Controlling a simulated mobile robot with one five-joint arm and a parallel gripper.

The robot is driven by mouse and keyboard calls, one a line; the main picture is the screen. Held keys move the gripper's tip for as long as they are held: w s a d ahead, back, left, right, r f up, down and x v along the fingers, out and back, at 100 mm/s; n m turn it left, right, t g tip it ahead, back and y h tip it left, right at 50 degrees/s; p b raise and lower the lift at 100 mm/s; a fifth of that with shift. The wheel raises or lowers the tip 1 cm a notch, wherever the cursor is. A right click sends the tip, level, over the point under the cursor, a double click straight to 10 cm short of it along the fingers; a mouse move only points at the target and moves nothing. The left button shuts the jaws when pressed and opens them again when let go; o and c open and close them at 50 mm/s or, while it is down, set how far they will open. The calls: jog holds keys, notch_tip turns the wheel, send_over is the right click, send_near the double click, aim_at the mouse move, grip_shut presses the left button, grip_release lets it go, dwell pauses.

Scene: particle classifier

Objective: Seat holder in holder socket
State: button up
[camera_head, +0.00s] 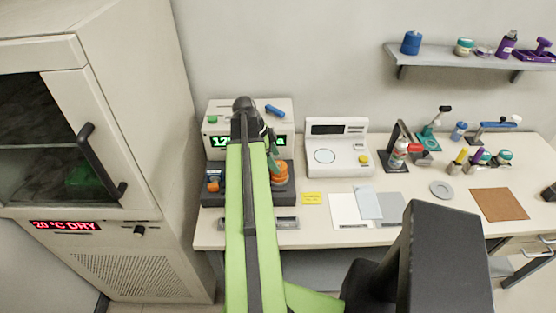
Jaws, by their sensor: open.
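The instrument, a beige box (216,137) with a green lit display, stands at the left end of the bench, partly hidden by my arm. A dark base unit (212,198) sits in front of it. A round orange part (281,175) sits upright on the right of this base; I cannot tell whether it is the holder. A smaller orange part (213,186) is on the left. The holder socket cannot be made out. My gripper (274,158) is small in view, open, just above the round orange part. I cannot tell whether they touch.
A white balance-like device (338,158) stands right of the instrument. Pale sheets (349,211), a grey ring (441,189) and a brown mat (498,204) lie on the bench. Several small tools and bottles stand behind. A tall drying cabinet (165,150) is at the left.

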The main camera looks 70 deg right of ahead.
jog(key=p+v, duration=0.5)
jog(key=v, duration=0.2)
jog(key=shift+r, duration=0.25)
